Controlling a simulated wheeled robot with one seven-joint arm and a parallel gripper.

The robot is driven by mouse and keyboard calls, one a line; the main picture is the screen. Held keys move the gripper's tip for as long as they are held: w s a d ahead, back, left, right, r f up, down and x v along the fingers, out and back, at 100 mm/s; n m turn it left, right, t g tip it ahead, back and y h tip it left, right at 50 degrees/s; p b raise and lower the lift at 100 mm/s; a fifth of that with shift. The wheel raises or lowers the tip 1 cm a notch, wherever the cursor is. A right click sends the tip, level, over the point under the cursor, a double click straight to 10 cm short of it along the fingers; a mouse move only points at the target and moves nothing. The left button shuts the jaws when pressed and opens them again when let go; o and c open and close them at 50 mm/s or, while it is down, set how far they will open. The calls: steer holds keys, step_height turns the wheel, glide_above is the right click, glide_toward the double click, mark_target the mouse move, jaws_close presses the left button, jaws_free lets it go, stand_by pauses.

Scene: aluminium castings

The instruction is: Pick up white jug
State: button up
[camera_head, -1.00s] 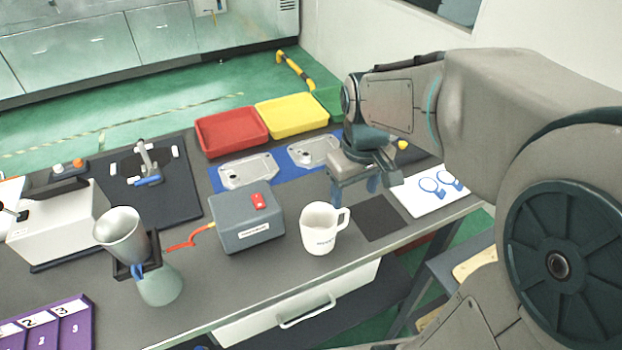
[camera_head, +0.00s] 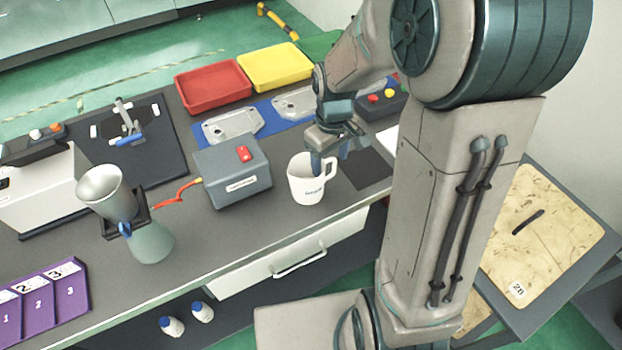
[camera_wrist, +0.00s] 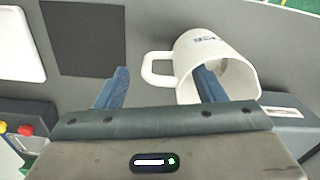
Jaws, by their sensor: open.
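The white jug (camera_head: 306,187) stands upright on the grey table near its front edge, with dark lettering on its side. Its handle points right in the head view. In the wrist view the jug (camera_wrist: 222,52) is at upper right, with its handle toward the left. My gripper (camera_head: 330,161) is open and empty at the jug's rim. In the wrist view my gripper (camera_wrist: 163,70) has its blue fingers on either side of the handle. The right finger overlaps the jug's mouth and seems to reach into it. The left finger is clear of the handle. Contact cannot be told.
A grey box with a red switch (camera_head: 232,176) stands close left of the jug. A dark square mat (camera_head: 366,170) lies right of it. Behind are metal castings on a blue mat (camera_head: 270,118), a red tray (camera_head: 212,103) and a yellow tray (camera_head: 275,82). A metal cup in a stand (camera_head: 108,195) is farther left.

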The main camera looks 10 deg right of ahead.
mark_target(329, 177)
step_height(329, 177, down, 5)
steer(key=shift+f, duration=0.1)
steer(key=c, duration=1.3)
